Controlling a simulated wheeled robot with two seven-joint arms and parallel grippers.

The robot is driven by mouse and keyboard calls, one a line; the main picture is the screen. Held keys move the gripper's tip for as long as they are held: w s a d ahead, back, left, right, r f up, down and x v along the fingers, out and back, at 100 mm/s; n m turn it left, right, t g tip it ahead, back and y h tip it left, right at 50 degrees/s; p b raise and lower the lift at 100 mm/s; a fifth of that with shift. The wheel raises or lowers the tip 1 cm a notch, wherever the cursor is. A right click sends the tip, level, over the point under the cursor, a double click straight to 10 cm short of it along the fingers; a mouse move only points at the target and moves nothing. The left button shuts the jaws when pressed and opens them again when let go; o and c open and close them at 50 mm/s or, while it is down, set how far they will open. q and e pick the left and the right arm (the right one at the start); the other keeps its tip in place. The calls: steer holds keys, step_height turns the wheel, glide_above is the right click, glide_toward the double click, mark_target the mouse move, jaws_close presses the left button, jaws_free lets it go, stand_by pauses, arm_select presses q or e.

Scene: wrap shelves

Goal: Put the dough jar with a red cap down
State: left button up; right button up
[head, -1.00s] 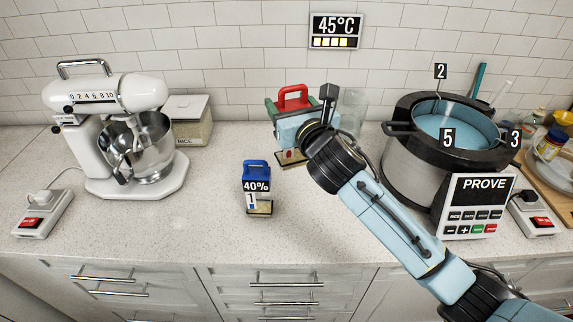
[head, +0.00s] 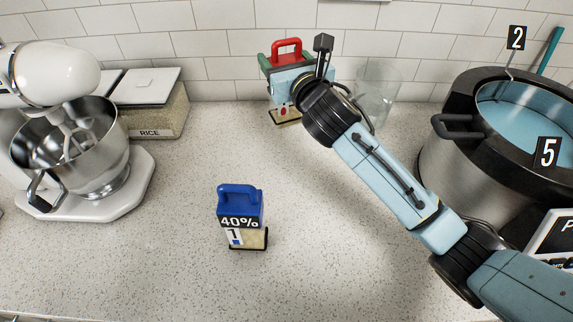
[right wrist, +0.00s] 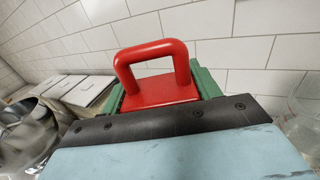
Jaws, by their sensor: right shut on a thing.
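The dough jar with a red cap (head: 286,44) is at the back of the counter near the tiled wall. Its red handle-shaped cap (right wrist: 158,88) also fills the middle of the right wrist view. My right gripper (head: 288,84) is shut on the jar and covers most of its body. The jar's lower end shows just below the gripper, close to the countertop; I cannot tell whether it touches. Green parts show beside the cap; I cannot tell what they belong to. My left gripper is not in view.
A blue-capped jar marked 40% and 1 (head: 241,212) stands mid-counter. A clear glass container (head: 378,88) is right of the held jar. A large pot (head: 455,165) stands right, a stand mixer (head: 105,195) and rice box (head: 172,113) left.

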steer(key=f, duration=0.4)
steer(key=shift+s+f+b, duration=0.2)
steer(key=shift+f+b, duration=0.2)
steer(key=shift+w+f, duration=0.1)
steer(key=shift+f, duration=0.5)
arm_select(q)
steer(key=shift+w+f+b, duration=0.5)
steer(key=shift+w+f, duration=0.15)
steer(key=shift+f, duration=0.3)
arm_select(e)
steer(key=shift+f, duration=1.8)
steer(key=o, duration=1.6)
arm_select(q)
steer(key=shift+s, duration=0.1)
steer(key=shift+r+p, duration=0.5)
arm_select(e)
steer(key=v, duration=1.2)
